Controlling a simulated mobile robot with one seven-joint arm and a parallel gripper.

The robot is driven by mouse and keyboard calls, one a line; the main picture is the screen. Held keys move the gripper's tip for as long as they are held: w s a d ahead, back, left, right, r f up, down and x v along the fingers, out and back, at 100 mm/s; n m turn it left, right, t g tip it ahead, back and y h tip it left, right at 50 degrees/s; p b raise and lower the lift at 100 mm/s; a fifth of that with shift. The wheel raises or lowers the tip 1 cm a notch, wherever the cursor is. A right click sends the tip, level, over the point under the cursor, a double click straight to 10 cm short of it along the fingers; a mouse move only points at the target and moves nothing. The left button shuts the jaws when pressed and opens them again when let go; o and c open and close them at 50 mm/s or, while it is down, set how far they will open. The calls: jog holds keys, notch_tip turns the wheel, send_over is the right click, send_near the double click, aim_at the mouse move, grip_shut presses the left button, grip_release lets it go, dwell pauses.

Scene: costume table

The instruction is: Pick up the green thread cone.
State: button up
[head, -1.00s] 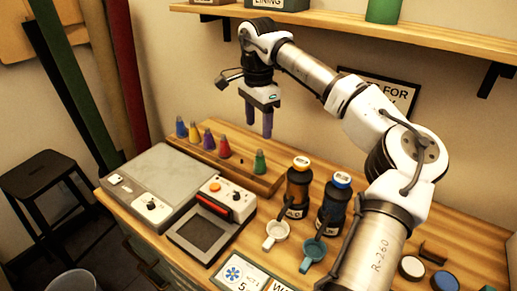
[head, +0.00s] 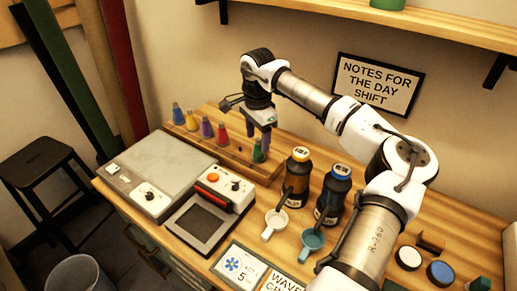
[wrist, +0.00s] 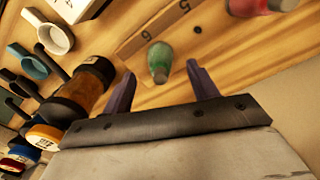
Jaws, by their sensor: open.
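The green thread cone (head: 259,152) stands at the right end of the wooden rack, at the end of a row of coloured cones. In the wrist view the green cone (wrist: 159,61) shows between the two purple fingers, a little beyond their tips. My gripper (head: 258,142) is open and points down over the cone, with its fingers partly covering it in the head view. In the wrist view my gripper (wrist: 160,75) holds nothing. I cannot tell whether a finger touches the cone.
A red cone (head: 222,134) stands left in the rack (head: 240,165), with several others beyond.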

aim_at(259, 149)
jog(key=shift+d+f+p, duration=0.1)
jog(key=shift+f+p, duration=0.25)
jog(key=shift+f, duration=1.35)
jog(key=c, duration=1.1)
